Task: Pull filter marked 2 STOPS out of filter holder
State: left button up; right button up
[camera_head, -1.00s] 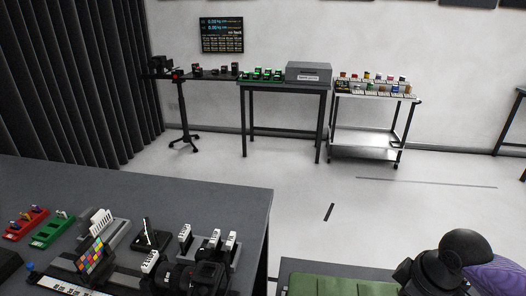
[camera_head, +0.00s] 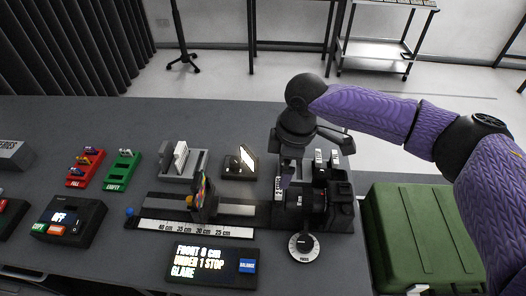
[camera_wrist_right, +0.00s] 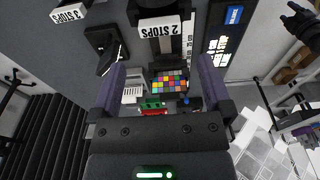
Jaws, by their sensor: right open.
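The filter marked 2 STOPS shows its white label in the right wrist view (camera_wrist_right: 160,27), at the top centre. It stands in the filter holder in front of the black camera (camera_head: 318,207); its white-topped tab (camera_head: 279,187) shows in the head view. My right gripper (camera_wrist_right: 161,62) is open and empty, with its two purple fingers just short of the label and one to each side of it. In the head view my right gripper (camera_head: 286,173) comes down over the holder and partly hides it. A dark claw-like shape at the wrist view's upper right may be my left gripper (camera_wrist_right: 298,25).
A filter marked 3 STOPS (camera_wrist_right: 70,13) is close by in the wrist view. Two white-topped filters (camera_head: 326,158) stand behind the camera. A colour chart (camera_head: 200,196) stands on the rail left of the holder. A green case (camera_head: 420,235) is at the right.

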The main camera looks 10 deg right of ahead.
aim_at(278, 186)
jog(key=f, duration=0.2)
jog(key=f+b, duration=0.1)
jog(key=f, duration=0.4)
jog(key=shift+a, duration=0.35)
jog(key=shift+w+f, duration=0.1)
jog(key=shift+f, duration=0.1)
jog(key=shift+c, duration=1.4)
jog(key=c, duration=0.8)
jog(key=shift+r+p, duration=0.8)
jog(key=shift+r, duration=0.25)
jog(key=shift+r+p, duration=0.65)
jog(key=shift+p, duration=0.05)
jog(key=shift+r+p, duration=0.85)
jog(key=shift+p, duration=0.1)
jog(key=shift+r+p, duration=1.1)
jog(key=shift+p, duration=0.05)
jog(key=shift+r+p, duration=0.35)
jog(key=shift+f, duration=0.1)
